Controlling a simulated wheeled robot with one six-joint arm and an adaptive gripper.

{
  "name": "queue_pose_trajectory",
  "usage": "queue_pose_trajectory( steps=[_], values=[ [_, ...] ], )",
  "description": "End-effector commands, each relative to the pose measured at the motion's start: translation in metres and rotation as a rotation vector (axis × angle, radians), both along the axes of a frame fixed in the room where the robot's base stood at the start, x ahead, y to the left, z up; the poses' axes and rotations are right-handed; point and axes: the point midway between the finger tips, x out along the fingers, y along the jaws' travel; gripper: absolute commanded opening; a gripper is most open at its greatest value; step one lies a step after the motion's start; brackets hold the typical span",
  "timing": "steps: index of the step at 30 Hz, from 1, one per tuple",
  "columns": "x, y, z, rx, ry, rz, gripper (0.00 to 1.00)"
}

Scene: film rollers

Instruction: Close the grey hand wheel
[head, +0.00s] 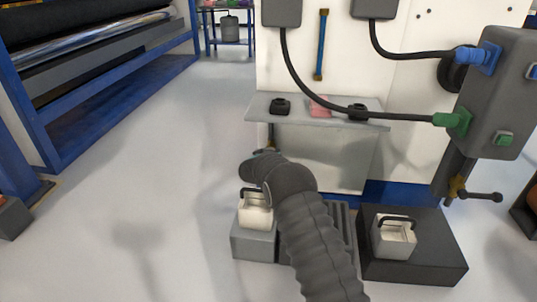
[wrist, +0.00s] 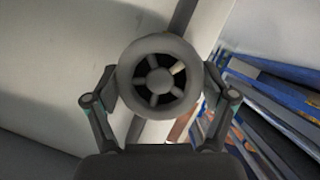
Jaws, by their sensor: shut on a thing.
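The grey hand wheel (wrist: 159,81) fills the middle of the wrist view, with a thick round rim, spokes and a hub. My gripper (wrist: 160,87) has one finger on each side of the rim, and it is shut on the wheel. In the head view my dark arm reaches up from the bottom and hides the wheel. Only the back of my wrist shows there, in front of the metal shelf and panel.
A pale box with a black handle (head: 256,212) stands on a grey block beside my arm. A similar box (head: 394,238) stands on a black block (head: 440,262) at the right. A grey shelf (head: 260,107) juts from the white machine. Open floor (head: 150,190) lies left.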

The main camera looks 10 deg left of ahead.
Motion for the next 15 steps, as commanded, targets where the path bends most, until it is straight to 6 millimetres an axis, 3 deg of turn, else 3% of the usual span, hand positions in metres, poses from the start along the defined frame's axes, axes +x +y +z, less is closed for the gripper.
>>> queue_pose_trajectory(
  steps=[15],
  values=[
    [0.0, -0.0017, -0.0031, 0.46, -0.015, 0.0, 0.48]
  ],
)
